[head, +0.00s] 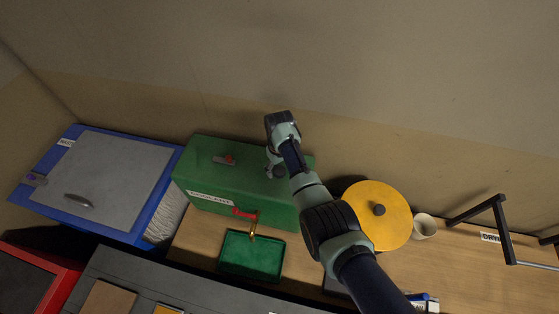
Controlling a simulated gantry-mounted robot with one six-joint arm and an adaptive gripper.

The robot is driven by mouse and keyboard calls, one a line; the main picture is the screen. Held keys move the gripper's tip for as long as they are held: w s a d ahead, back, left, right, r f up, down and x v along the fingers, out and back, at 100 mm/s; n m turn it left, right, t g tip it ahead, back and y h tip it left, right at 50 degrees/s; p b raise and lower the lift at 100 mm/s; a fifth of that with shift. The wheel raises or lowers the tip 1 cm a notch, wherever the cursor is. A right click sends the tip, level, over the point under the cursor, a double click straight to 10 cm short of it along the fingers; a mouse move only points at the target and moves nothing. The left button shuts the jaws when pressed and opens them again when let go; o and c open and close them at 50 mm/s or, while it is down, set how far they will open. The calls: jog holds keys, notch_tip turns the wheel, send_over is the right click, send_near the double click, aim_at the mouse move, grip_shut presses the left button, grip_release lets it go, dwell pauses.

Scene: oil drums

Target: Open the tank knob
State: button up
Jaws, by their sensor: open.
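A green tank (205,175) with a white label on its front stands against the wall. A red lever (244,213) is on the front, above a brass spout (253,230). A green tray (236,266) lies below the spout. My arm reaches in from the lower right and crosses the tank's right part, hiding some of it. My gripper (276,172) is small and partly hidden at the arm's end, over the tank top.
A blue box (167,190) with a grey lid stands left. A yellow round lid (384,228) is right of my arm, beside a white cup (424,226). A black rack (498,225) stands far right. A dark grey surface (125,270) fills the lower left.

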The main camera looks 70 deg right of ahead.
aim_at(279, 170)
notch_tip(279, 170, up, 11)
dwell(0.7)
